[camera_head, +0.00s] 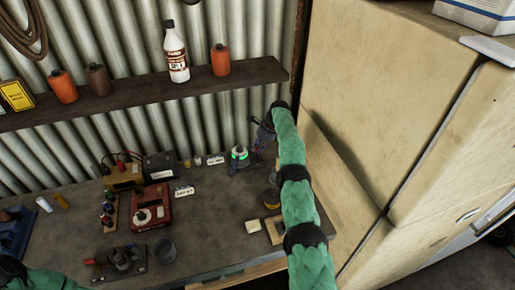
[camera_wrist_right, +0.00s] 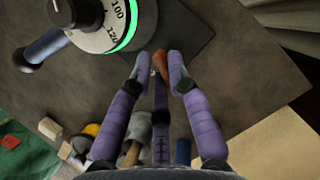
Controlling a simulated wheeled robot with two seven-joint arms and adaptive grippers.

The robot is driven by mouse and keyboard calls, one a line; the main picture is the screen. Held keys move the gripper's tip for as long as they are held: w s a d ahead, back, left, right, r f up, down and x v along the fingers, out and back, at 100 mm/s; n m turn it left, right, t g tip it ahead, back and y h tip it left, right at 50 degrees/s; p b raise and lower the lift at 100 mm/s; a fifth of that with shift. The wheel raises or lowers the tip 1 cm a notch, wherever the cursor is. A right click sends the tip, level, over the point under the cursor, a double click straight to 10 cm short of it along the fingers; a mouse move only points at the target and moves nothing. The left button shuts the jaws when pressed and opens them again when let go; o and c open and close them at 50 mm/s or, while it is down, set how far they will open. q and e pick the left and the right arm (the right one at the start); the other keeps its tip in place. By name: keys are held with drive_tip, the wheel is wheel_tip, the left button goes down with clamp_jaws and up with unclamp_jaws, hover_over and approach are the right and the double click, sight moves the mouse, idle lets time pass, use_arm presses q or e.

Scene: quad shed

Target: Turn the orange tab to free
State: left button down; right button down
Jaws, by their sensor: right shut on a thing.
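The orange tab (camera_wrist_right: 160,61) shows between my right fingertips in the right wrist view, beside a dark square base. My right gripper (camera_head: 261,138) is shut on the tab, with purple-grey fingers on either side of it. Next to it stands a round gauge (camera_wrist_right: 98,28) with a white dial, a green band and the numbers 100 and 120. In the head view this device (camera_head: 239,155) sits at the back right of the bench, its green ring lit. The tab is hidden by my gripper there. My left arm shows only at the lower left edge; its gripper is out of view.
A white bottle (camera_head: 175,52) stands on the shelf above. A tall beige cabinet (camera_head: 385,90) closes off the right side. The bench middle is mostly clear.

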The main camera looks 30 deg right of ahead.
drive_tip(key=c, duration=1.2)
unclamp_jaws()
drive_tip(key=shift+v, duration=3.7)
drive_tip(key=shift+a, duration=0.1)
